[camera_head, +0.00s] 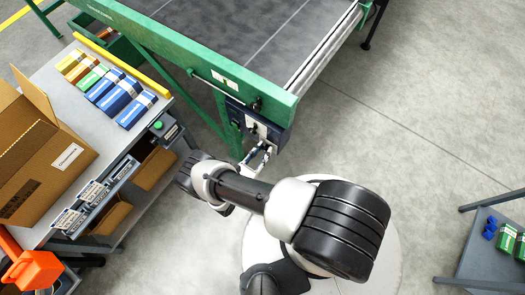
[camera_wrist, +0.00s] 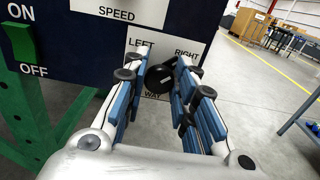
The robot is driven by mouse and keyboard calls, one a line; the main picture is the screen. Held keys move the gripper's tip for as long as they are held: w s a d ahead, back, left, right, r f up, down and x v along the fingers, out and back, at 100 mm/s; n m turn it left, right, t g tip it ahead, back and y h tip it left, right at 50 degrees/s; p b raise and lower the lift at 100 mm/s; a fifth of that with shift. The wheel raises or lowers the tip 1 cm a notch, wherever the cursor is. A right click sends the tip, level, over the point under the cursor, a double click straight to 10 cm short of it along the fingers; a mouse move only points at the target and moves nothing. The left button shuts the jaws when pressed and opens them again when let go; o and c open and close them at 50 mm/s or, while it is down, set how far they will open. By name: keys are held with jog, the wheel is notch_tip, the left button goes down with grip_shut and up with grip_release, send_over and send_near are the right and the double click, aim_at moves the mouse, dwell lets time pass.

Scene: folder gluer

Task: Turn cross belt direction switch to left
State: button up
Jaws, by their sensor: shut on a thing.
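The cross belt direction switch (camera_wrist: 160,78) is a dark round knob on a white plate marked LEFT (camera_wrist: 141,43) and RIGHT (camera_wrist: 186,53). My gripper (camera_wrist: 161,82) is shut on this knob, with blue-padded fingers at its left and right sides. The fingers hide part of the plate, and I cannot tell which way the knob points. In the head view, my gripper (camera_head: 262,148) reaches the dark blue control box (camera_head: 272,132) under the green conveyor's corner. The knob is too small to make out there.
A green ON/OFF switch (camera_wrist: 22,44) and a SPEED label (camera_wrist: 117,14) are on the same panel. The green conveyor frame (camera_head: 200,52) stands above the box. A grey bench (camera_head: 62,112) with a cardboard box (camera_head: 38,165) is at left.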

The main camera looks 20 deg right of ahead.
jog(key=shift+c, duration=0.3)
jog(key=n, duration=0.4)
jog(key=shift+n, duration=0.4)
jog(key=n, duration=0.4)
jog(key=shift+n, duration=0.3)
jog(key=n, duration=0.4)
jog(key=shift+w+f, duration=0.1)
jog(key=shift+n, duration=2.2)
jog(key=shift+a, duration=0.1)
jog(key=o, duration=1.1)
jog(key=shift+c, duration=0.2)
